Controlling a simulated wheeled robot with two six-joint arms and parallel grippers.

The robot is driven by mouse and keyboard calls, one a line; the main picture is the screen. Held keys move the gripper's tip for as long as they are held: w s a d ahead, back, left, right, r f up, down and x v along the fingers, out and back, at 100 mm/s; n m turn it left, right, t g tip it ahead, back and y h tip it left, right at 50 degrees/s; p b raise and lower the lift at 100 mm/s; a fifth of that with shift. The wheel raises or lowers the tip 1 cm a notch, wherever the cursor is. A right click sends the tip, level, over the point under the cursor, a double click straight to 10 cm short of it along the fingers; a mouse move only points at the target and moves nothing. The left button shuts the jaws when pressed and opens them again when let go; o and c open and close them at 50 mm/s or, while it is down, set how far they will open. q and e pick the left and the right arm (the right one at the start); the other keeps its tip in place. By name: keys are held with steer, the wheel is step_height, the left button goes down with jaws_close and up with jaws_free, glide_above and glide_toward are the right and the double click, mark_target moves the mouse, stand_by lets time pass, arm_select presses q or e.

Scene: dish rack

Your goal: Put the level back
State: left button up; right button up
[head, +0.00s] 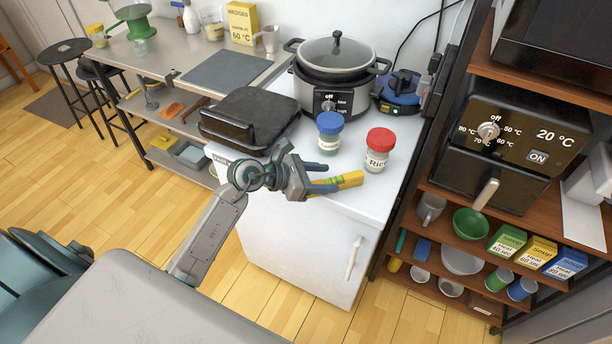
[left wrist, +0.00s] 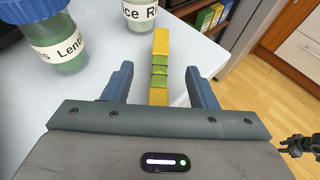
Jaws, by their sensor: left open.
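The level (head: 350,180) is a small yellow bar with green parts, lying on the white counter near its front edge. My left gripper (head: 325,179) is open, with its fingers reaching toward the level from the left in the head view. In the left wrist view the level (left wrist: 160,68) lies between the two spread blue fingers of the left gripper (left wrist: 158,78), with a gap on each side. Its near end is partly hidden by the gripper body. A dark gripper, seemingly my right one (left wrist: 300,147), shows small at the right edge; its jaws are unclear.
A blue-lidded lentils jar (head: 330,133) and a red-lidded rice jar (head: 377,150) stand just behind the level. A cooker (head: 335,90) and a black grill (head: 250,118) stand farther back. A shelf unit (head: 480,240) with an oven is at the right.

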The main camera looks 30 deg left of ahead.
arm_select(q)
steer(key=b+v, duration=0.2)
steer(key=v, duration=0.8)
stand_by(0.8)
